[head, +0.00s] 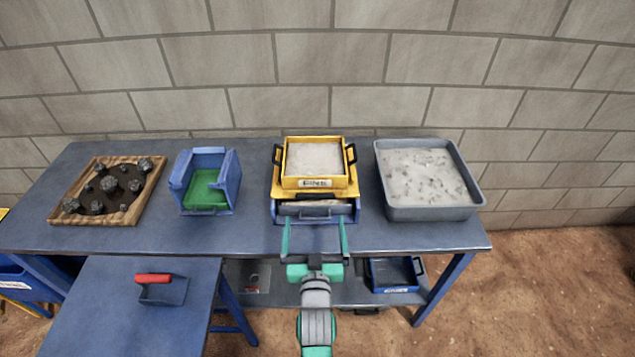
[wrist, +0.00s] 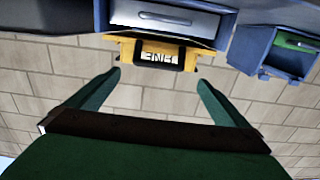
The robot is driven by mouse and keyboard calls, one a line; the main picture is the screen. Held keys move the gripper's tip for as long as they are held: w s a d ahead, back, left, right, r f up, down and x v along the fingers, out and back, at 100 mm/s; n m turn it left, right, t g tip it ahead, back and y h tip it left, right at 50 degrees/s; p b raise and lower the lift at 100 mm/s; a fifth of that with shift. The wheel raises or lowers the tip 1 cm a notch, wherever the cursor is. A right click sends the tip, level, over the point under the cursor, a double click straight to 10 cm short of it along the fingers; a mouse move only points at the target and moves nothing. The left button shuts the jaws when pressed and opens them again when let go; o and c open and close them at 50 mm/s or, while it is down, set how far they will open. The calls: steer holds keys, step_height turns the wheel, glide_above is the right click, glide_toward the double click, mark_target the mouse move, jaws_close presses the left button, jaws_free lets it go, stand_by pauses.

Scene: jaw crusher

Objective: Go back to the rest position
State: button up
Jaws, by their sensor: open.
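My gripper (head: 314,222) is open and empty, with its two green fingers apart in front of the table's front edge. In the wrist view the fingers of my gripper (wrist: 158,80) are spread with nothing between them. Beyond them stands a yellow tray (head: 315,183) with a label and two dark handles, holding pale fine material. It sits on top of a blue unit with a grey drawer (head: 318,211). The yellow tray also shows upside down in the wrist view (wrist: 125,54). A visible gap separates the fingertips from the tray.
On the blue table (head: 250,236) stand a wooden tray of dark rocks (head: 142,208), a blue box with green inside (head: 205,190) and a grey bin (head: 430,213). A red-handled scoop (head: 165,292) lies on the lower left table. A blue tray (head: 394,275) rests on the shelf below.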

steer(key=s+f+g, duration=0.1)
steer(key=s+f, duration=0.4)
steer(key=s, duration=0.5)
steer(key=s+f, duration=0.4)
steer(key=s, duration=0.6)
steer(key=s+r+g, duration=0.1)
steer(key=s+r, duration=0.1)
steer(key=s, duration=1.8)
steer(key=shift+r+g, duration=0.3)
